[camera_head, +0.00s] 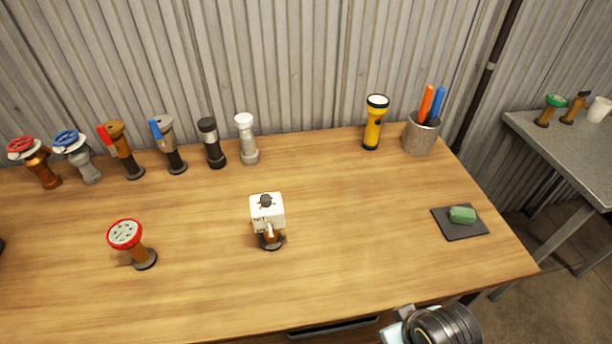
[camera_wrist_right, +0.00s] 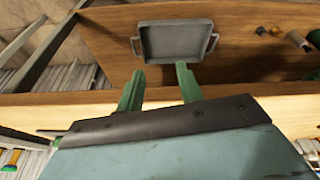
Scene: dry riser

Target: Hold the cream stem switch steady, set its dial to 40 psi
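The cream stem switch (camera_head: 267,211) stands on the wooden table near its middle, in the head view. It has a boxy cream body with a dark dial (camera_head: 265,201) on top, a copper-coloured stem and a dark round base. The dial's marks are too small to read. My right gripper (camera_wrist_right: 157,80) is open and empty, its two green fingers apart. In the head view my right arm shows at the bottom right, off the table's front edge and well away from the switch. My left gripper is not in view.
A red-wheeled valve (camera_head: 125,235) stands left of the switch. Several valves and fittings line the back left. A yellow flashlight (camera_head: 374,122), a pen cup (camera_head: 420,134) and a green sponge on a dark mat (camera_head: 445,231) are at right. A grey tray (camera_wrist_right: 177,41) shows in the wrist view.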

